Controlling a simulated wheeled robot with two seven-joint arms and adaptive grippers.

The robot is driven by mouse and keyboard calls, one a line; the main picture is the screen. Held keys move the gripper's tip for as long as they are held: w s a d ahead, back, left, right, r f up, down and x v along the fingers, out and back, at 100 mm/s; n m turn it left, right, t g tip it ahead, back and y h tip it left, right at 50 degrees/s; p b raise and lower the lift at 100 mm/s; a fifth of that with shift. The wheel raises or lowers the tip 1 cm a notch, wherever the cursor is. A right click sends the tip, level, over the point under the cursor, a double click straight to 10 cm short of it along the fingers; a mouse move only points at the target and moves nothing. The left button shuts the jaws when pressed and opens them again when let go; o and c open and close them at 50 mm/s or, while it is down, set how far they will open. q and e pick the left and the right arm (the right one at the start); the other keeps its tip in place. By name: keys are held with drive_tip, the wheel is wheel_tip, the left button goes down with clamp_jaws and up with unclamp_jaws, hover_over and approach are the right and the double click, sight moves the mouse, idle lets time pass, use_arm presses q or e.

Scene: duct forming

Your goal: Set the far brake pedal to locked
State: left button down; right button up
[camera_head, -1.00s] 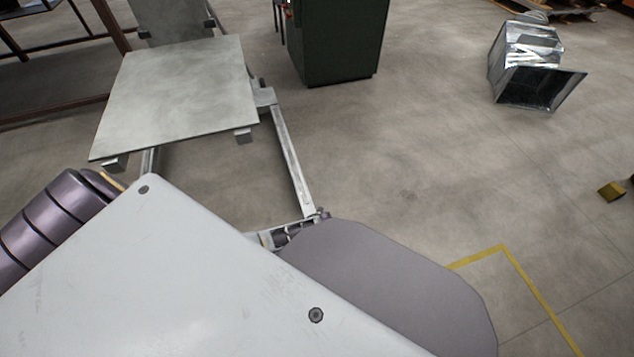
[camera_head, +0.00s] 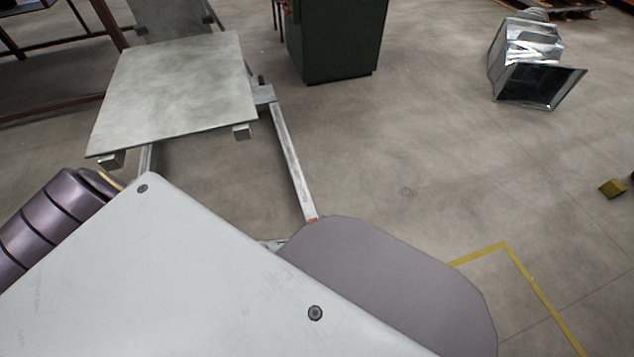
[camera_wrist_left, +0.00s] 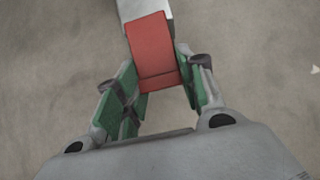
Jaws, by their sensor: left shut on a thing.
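A red brake pedal (camera_wrist_left: 153,48) sticks out from the end of a pale metal bar in the left wrist view. In the head view only a small red bit of it (camera_head: 313,220) shows at the near end of the cart's side rail (camera_head: 292,160). My left gripper (camera_wrist_left: 160,84) has its green-padded fingers on either side of the pedal's near end and is shut on it. In the head view my own arm covers most of this gripper. My right gripper is not in view. The pedal's tilt is hard to judge.
A grey sheet plate (camera_head: 180,85) lies on the cart frame. A dark green cabinet (camera_head: 335,40) stands behind it. A shiny duct piece (camera_head: 530,65) lies on the floor at right, with a yellow floor line (camera_head: 520,275) nearer. The floor between is clear.

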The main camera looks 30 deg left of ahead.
use_arm(q)
drive_tip(key=c, duration=0.9)
unclamp_jaws()
drive_tip(key=shift+s+r, duration=0.1)
drive_tip(key=shift+r, duration=0.05)
drive_tip(key=shift+v, duration=5.8)
drive_tip(key=shift+d, duration=0.1)
